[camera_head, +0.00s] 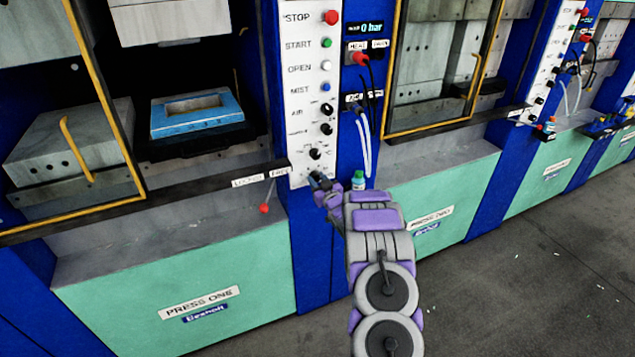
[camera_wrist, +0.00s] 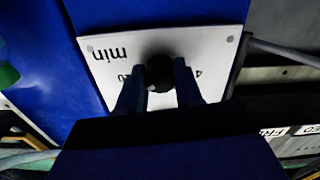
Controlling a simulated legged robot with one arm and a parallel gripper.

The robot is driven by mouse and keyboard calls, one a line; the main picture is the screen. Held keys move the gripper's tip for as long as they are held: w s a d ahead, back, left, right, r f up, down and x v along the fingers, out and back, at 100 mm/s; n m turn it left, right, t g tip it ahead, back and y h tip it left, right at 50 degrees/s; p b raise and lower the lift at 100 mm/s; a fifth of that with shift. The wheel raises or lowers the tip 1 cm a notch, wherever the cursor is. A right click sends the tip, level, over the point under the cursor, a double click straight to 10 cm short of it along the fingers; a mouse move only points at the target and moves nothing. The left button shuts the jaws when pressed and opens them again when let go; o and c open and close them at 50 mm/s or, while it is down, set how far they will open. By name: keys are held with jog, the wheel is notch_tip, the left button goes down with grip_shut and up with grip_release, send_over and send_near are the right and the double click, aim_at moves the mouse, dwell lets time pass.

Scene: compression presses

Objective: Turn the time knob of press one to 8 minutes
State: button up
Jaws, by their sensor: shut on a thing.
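Press one (camera_head: 205,300) stands at the left, with a white control panel (camera_head: 300,80) on its blue column. My gripper (camera_head: 318,181) is at the bottom of this panel and hides the lowest knob in the head view. In the wrist view, a round black knob (camera_wrist: 160,68) sits on a white plate (camera_wrist: 110,75) marked "min", seen upside down. The two dark fingers of my gripper (camera_wrist: 160,82) stand on either side of the knob and are shut on it. Part of the dial scale is hidden, and the knob's pointer cannot be made out.
Other knobs, such as one just above (camera_head: 315,154), and several buttons line the panel. A red-tipped lever (camera_head: 264,208) hangs at the left. Hoses (camera_head: 366,140) hang to the right.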

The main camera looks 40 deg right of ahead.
jog(key=n+b, duration=0.1)
jog(key=n, duration=0.3)
jog(key=shift+f+n+b, duration=0.1)
jog(key=shift+n+b, duration=0.8)
jog(key=shift+n, duration=0.7)
jog(key=o, duration=1)
jog(key=shift+o, duration=0.2)
jog(key=shift+s, duration=0.1)
jog(key=p+v, duration=0.3)
jog(key=v, duration=1.4)
